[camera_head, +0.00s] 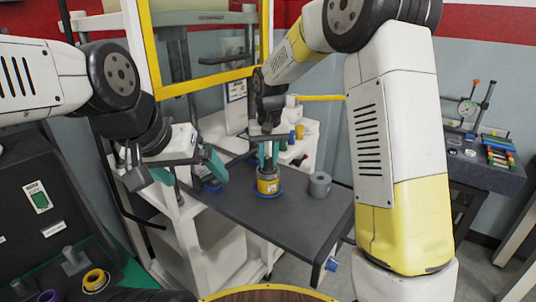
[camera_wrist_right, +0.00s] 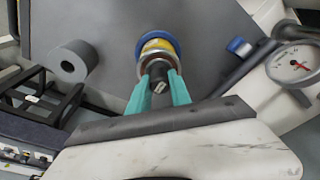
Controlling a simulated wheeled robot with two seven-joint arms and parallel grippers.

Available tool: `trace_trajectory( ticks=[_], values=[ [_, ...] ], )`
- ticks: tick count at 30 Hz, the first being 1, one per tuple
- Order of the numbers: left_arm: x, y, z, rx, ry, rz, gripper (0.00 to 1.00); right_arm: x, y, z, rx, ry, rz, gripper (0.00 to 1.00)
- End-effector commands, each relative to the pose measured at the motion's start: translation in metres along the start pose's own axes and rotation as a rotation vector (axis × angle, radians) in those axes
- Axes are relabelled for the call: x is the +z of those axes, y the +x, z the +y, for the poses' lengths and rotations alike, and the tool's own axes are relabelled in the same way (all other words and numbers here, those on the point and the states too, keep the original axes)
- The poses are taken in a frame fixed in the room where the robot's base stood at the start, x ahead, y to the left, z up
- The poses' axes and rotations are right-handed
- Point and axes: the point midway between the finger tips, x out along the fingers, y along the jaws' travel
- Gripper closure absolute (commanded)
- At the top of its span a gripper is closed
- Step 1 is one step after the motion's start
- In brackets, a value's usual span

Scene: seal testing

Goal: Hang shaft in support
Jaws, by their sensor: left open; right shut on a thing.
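My right gripper (camera_head: 268,155) points down at the dark table and is shut on the grey metal top of a yellow-banded cylinder (camera_head: 268,184). In the right wrist view the teal fingers (camera_wrist_right: 158,82) sit on either side of this dark, narrow top, which I take to be the shaft. The cylinder (camera_wrist_right: 157,47) stands upright with a blue ring at its base, seemingly on the table. My left gripper (camera_head: 188,170) is open and empty, left of the cylinder and apart from it. I cannot tell for certain which thing is the support.
A grey hollow cylinder (camera_head: 320,184) stands on the dark table (camera_head: 290,215), right of the yellow one. A yellow-framed press guard (camera_head: 208,85) stands behind. In the wrist view, a dial gauge (camera_wrist_right: 295,65) and a blue-topped part (camera_wrist_right: 240,47) lie to the right. The table front is clear.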

Motion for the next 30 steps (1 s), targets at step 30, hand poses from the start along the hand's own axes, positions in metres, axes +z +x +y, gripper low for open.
trace_trajectory(
  ticks=[30],
  values=[
    [0.0, 0.0, 0.0, 0.0, 0.0, 0.0, 0.07, 0.0007, 0.0042, -0.0002, 0.0, 0.0, 0.002, 0.68]
  ],
)
